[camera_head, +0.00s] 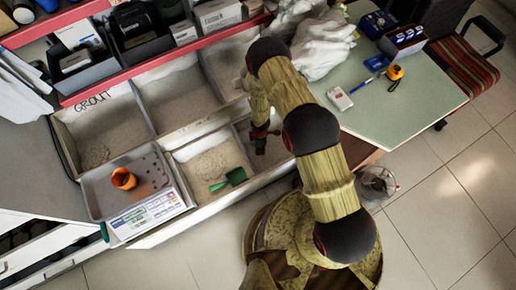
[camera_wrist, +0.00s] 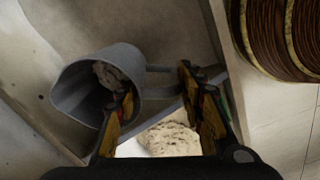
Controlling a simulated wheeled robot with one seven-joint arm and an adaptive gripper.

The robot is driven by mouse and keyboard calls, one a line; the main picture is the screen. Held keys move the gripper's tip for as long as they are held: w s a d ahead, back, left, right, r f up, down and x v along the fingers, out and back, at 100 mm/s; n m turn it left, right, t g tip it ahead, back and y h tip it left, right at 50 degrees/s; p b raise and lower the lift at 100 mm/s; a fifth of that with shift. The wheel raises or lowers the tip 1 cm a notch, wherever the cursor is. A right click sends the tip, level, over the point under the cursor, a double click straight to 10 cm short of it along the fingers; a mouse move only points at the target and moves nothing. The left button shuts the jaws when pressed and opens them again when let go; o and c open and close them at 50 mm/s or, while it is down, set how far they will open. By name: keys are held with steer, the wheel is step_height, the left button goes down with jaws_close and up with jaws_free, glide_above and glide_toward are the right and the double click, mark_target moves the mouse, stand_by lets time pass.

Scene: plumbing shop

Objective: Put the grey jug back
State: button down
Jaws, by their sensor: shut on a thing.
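The grey jug (camera_wrist: 75,98) shows in the wrist view on the left, tilted with its open mouth towards the camera and some pale grey material inside. Its handle reaches right, between the two fingers of my gripper (camera_wrist: 162,110). My gripper is shut on the jug, with one finger against the jug's side. In the head view my gripper (camera_head: 264,134) is over the right front bin; I cannot make out the jug there.
Open bins (camera_head: 180,98) hold pale powder; one is marked GROUT. A green scoop (camera_head: 230,179) lies in the front middle bin. A grey tray (camera_head: 98,203) on the left holds an orange cup (camera_head: 123,178). A green-topped table (camera_head: 405,110) stands right, with small items and white bags.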

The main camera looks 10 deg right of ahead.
steer(key=shift+w+f+b, duration=0.1)
steer(key=shift+f+b, duration=1.1)
steer(key=shift+f, duration=2)
steer(key=shift+f, duration=0.15)
steer(key=c, duration=1.1)
jaws_free()
steer(key=shift+c, duration=0.2)
step_height(320, 180, up, 12)
steer(key=p, duration=0.5)
